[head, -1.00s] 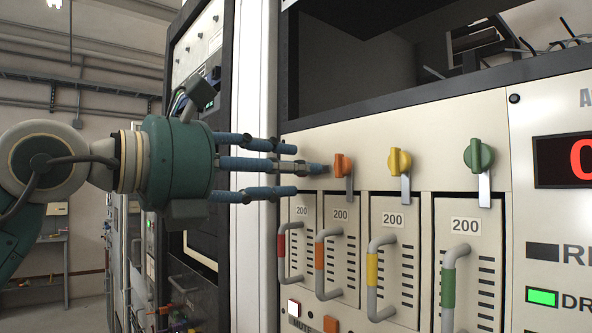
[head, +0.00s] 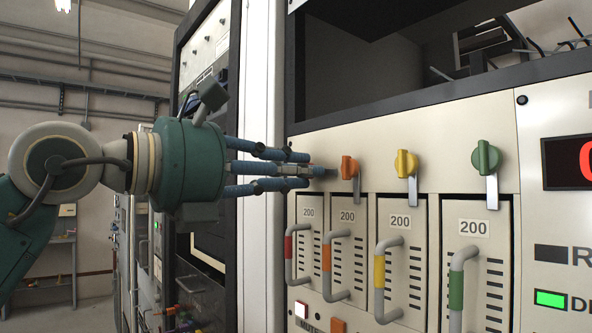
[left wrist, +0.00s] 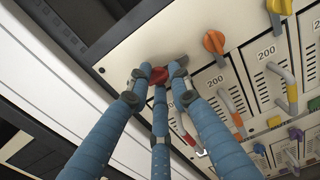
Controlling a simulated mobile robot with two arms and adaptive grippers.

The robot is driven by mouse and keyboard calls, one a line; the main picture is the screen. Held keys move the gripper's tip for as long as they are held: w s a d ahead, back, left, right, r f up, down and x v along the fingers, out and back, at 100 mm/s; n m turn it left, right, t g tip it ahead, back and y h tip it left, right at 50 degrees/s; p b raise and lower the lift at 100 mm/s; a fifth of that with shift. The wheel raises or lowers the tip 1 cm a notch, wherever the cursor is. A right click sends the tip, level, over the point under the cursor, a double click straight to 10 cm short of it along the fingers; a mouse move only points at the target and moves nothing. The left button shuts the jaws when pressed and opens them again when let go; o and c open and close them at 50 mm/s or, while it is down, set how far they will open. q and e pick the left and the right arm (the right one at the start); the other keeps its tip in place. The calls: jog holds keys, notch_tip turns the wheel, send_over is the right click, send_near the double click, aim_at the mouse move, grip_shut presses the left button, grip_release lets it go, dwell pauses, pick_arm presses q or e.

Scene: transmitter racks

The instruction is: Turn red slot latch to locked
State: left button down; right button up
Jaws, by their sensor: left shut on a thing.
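The red slot latch has a red knob (left wrist: 159,76), seen between my fingertips in the left wrist view. In the head view it is mostly hidden behind my fingers. My left gripper (left wrist: 156,80) is shut on this knob, with blue fingers around it from several sides. In the head view the gripper (head: 300,170) reaches in from the left to the panel, just left of the orange latch (head: 349,168). My right gripper is not in view.
The yellow latch (head: 404,164) and green latch (head: 485,158) sit further right, their metal tabs hanging down. Below are slot modules with a red-banded handle (head: 290,250) and an orange-banded handle (head: 327,260). An open rack bay (head: 350,75) lies above the panel.

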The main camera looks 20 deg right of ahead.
pick_arm(q)
jog(key=shift+w+a+r+m+p, duration=0.1)
jog(key=shift+m+p, duration=0.1)
jog(key=shift+m, duration=2.65)
jog(key=shift+s+a+r+m+p, duration=0.15)
jog(key=shift+m+p, duration=0.1)
jog(key=shift+m, duration=2.65)
jog(key=shift+w+d+r+m+p, duration=0.1)
jog(key=shift+w+m+p, duration=0.1)
jog(key=shift+m, duration=2.65)
jog(key=c, duration=1.5)
grip_release()
jog(key=shift+f, duration=0.2)
jog(key=shift+a, duration=0.1)
jog(key=v, duration=1.2)
